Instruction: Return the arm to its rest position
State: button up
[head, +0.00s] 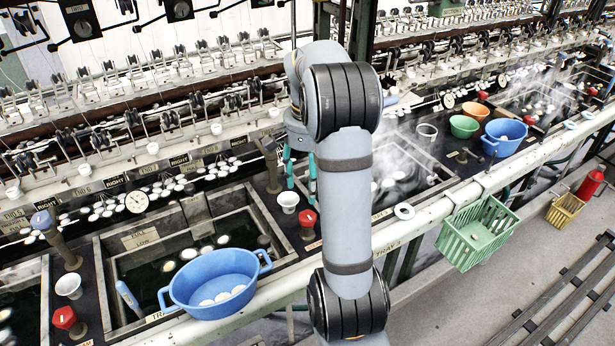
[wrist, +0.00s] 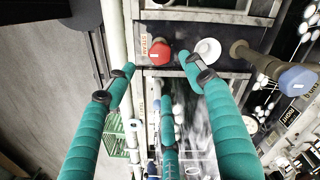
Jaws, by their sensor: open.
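My arm rises in front of the basins in the head view, and its upper part hides some of the machine. My gripper (head: 300,172) hangs past the arm, pointing down, with its teal fingers partly hidden by the arm. In the wrist view my gripper (wrist: 158,68) shows teal fingers spread apart with nothing between them. Below the fingers lie a red knob (wrist: 160,54) and a white cup (wrist: 207,50), both apart from the fingers as far as I can tell.
A blue tub (head: 213,283) with white cocoons stands at a basin. A white cup (head: 288,202) and red knob (head: 308,222) are near my gripper. A green basket (head: 478,233) hangs on the front rail. Orange (head: 476,110) and blue (head: 503,137) bowls stand right. The floor at right holds rails.

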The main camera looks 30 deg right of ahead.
aim_at(307, 215)
jog(key=shift+r, duration=0.8)
notch_tip(307, 215, down, 12)
jog(key=shift+f, duration=0.1)
dwell(0.3)
